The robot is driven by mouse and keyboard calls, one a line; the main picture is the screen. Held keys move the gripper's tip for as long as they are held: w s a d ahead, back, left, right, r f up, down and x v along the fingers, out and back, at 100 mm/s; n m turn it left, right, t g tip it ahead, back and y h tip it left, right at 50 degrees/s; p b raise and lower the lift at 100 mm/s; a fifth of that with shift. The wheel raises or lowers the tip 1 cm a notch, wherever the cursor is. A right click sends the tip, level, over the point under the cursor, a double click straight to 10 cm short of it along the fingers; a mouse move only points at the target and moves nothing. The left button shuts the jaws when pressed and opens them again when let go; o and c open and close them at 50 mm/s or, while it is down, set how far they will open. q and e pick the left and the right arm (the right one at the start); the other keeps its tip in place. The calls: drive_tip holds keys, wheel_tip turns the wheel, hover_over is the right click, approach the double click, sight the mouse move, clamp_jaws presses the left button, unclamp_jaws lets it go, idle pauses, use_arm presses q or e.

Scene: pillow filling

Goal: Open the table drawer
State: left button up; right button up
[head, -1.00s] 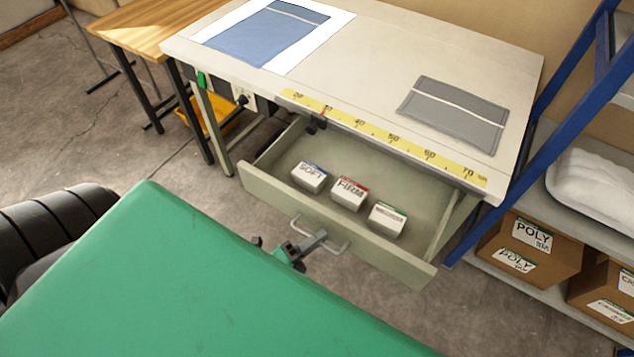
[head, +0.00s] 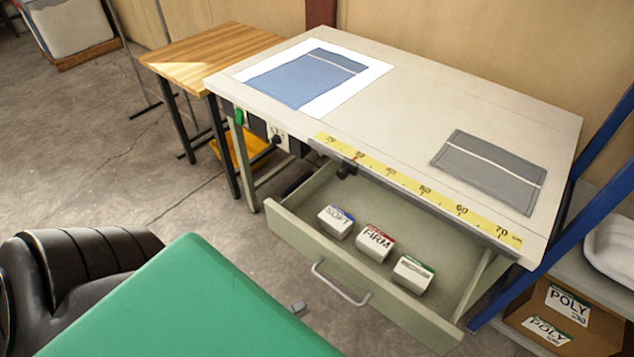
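The table (head: 400,140) has its pale green drawer (head: 375,303) pulled out at the front. The drawer's interior shows, with three small labelled boxes in it: one with a blue top (head: 336,222), one with a red top (head: 375,243) and one with a green top (head: 413,275). The grey bar handle (head: 341,285) on the drawer front is free, with nothing on it. A small grey tip of my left gripper (head: 298,308) shows just past my green body part, below and left of the handle and apart from it. Its opening is hidden. My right gripper is out of view.
A blue fabric piece (head: 300,78) on a white sheet and a grey fabric piece (head: 488,170) lie on the tabletop. A wooden side table (head: 210,55) stands at left. A blue shelf frame (head: 556,245) with cardboard boxes (head: 556,310) is close to the drawer's right.

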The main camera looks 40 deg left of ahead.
use_arm(q)
drive_tip(key=v, duration=0.3)
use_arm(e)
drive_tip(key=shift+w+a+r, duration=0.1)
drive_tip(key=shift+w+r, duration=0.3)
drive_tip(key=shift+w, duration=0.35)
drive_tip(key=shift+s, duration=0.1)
